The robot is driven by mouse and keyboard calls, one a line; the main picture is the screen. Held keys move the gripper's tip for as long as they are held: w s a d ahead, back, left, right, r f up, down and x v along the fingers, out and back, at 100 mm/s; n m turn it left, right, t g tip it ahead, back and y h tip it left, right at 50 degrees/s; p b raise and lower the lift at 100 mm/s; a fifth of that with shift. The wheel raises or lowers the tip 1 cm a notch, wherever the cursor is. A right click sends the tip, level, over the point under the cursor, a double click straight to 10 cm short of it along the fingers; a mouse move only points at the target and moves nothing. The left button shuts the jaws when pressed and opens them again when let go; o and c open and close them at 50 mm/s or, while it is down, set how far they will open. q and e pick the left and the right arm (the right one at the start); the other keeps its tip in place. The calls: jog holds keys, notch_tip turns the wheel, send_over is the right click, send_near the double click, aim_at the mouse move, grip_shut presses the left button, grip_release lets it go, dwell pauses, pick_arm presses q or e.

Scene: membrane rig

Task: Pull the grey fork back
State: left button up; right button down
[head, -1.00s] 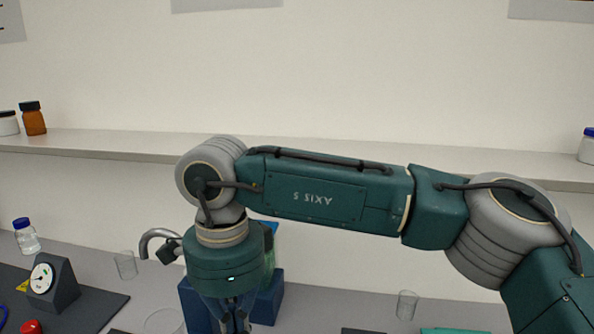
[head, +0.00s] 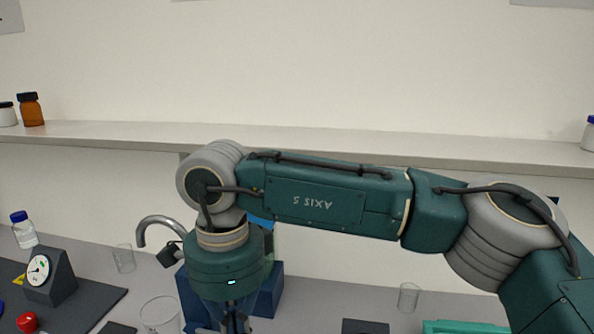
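My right gripper (head: 234,325) hangs from the arm that comes in from the right. Only its upper part shows at the bottom edge, and its fingertips are cut off. A blue block-like stand (head: 268,297) is partly hidden behind this gripper and wrist. A curved grey metal hook or pipe (head: 152,222) sticks out left of the wrist, with a dark piece at its end. I cannot tell whether it is the grey fork; no fork shows clearly. My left gripper is not in view.
A gauge on a dark stand (head: 40,272), a red knob (head: 27,322) and a blue-capped bottle (head: 23,232) are at the left. Glass beakers stand on the bench (head: 123,258) (head: 160,314) (head: 408,297). A teal tray (head: 465,327) is at lower right. A shelf (head: 330,142) runs along the wall.

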jog(key=shift+d+f, duration=0.15)
jog(key=shift+d, duration=0.2)
dwell(0.3)
jog(key=shift+s+d+b, duration=0.1)
jog(key=shift+d+b, duration=0.15)
jog(key=shift+b, duration=0.15)
jog(key=shift+a, duration=0.65)
notch_tip(320, 180, up, 8)
jog(key=p, duration=0.5)
jog(key=shift+p, duration=0.35)
